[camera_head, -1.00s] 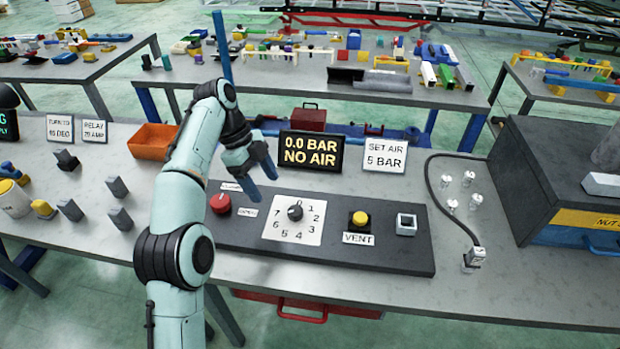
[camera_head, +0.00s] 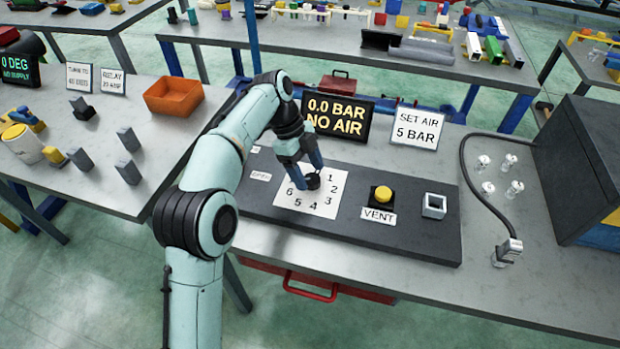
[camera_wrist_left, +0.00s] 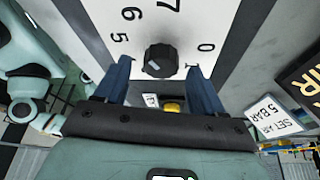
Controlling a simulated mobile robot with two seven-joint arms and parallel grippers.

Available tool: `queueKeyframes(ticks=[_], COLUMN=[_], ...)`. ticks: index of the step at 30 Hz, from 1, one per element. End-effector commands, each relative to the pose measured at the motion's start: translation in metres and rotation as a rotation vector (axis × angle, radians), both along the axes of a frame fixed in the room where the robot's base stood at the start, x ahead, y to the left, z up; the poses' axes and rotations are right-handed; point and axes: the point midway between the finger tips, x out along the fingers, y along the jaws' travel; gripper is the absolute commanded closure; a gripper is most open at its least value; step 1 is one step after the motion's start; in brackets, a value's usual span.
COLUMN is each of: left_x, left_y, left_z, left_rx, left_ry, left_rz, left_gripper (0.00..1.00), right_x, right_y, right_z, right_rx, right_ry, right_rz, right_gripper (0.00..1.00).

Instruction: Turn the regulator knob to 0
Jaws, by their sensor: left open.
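The black regulator knob (camera_head: 312,182) sits on a white dial plate (camera_head: 325,208) with printed numbers, on the dark panel. My left gripper (camera_head: 306,174) is open at the dial. Its blue fingers (camera_wrist_left: 159,66) stand either side of the knob in the left wrist view, with gaps visible. My right gripper is out of view.
The black display (camera_head: 338,117) reads 0.0 BAR NO AIR. Beside it stands a SET AIR 5 BAR sign (camera_head: 418,130). A yellow VENT button (camera_head: 383,194) and a small square socket (camera_head: 434,205) are right of the dial. My arm covers the panel's left end.

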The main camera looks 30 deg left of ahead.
Motion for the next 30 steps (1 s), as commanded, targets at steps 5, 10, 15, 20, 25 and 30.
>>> queueKeyframes(ticks=[5, 10, 15, 20, 25, 30], left_x=[-0.0001, -0.0002, -0.0001, -0.0002, -0.0003, -0.0008], left_y=[-0.0048, -0.0055, -0.0055, -0.0055, -0.0055, -0.0057], left_z=[-0.0120, -0.0133, -0.0130, -0.0130, -0.0130, -0.0130], left_rx=[0.000, 0.000, 0.000, 0.000, 0.000, -0.001], left_ry=[-0.001, -0.001, -0.001, 0.000, 0.000, -0.001], left_rz=[0.000, 0.000, 0.000, 0.000, 0.005, 0.043], left_gripper=[0.31, 0.31, 0.44, 0.87, 0.87, 0.87], right_x=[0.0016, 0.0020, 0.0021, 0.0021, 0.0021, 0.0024], right_y=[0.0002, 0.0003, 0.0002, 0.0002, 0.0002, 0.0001], right_z=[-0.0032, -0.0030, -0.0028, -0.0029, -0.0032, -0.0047], right_rx=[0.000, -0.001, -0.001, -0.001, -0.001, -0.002], right_ry=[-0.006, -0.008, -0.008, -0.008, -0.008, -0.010], right_rz=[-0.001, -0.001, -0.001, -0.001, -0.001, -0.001], right_gripper=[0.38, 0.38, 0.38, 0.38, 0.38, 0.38])
